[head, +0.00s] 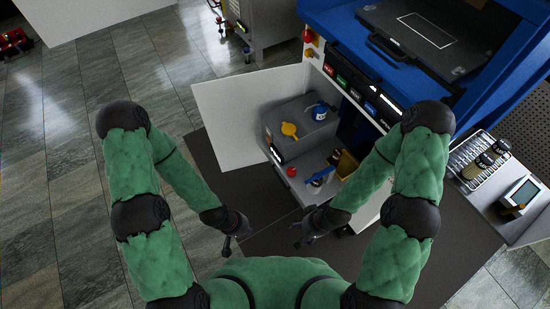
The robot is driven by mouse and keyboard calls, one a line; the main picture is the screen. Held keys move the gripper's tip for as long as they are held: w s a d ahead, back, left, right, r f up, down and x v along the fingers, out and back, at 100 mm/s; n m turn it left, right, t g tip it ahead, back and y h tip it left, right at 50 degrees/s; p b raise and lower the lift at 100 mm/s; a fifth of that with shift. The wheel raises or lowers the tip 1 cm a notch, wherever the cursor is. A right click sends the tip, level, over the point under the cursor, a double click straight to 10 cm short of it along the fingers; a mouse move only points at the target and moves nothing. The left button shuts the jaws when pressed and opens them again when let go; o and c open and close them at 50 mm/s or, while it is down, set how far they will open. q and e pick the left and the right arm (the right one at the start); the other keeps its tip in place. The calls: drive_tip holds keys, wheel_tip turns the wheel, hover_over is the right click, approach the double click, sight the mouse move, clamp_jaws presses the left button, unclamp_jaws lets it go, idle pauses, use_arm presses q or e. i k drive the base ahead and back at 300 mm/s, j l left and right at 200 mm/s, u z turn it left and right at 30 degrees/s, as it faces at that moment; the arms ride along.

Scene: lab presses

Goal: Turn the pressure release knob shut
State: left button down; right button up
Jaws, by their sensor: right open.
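An open grey press unit (310,150) stands ahead of me, below the blue cabinet. A yellow knob-like handle (289,129) sits on its upper block, beside a blue and white part (319,112). A small red knob (292,171) and a blue-handled part (320,177) are on the lower shelf. I cannot tell which of these is the pressure release knob. My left gripper (228,243) is in front of the unit, apart from it; its fingers are small and dark. My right gripper (298,232) is open and empty, below the lower shelf and touching none of the knobs.
A white door panel (248,112) stands open to the left of the unit. The blue cabinet (340,35) has labelled drawers along its front. A side shelf (480,175) with a small screen (522,192) is at right. The tiled floor at left is clear.

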sight(291, 171)
drive_tip(key=k+l+u, duration=0.1)
drive_tip(key=l+u, duration=0.3)
drive_tip(key=k+l+u, duration=0.2)
drive_tip(key=l+u, duration=0.4)
drive_tip(key=i+l, duration=0.05)
drive_tip(key=l, duration=0.05)
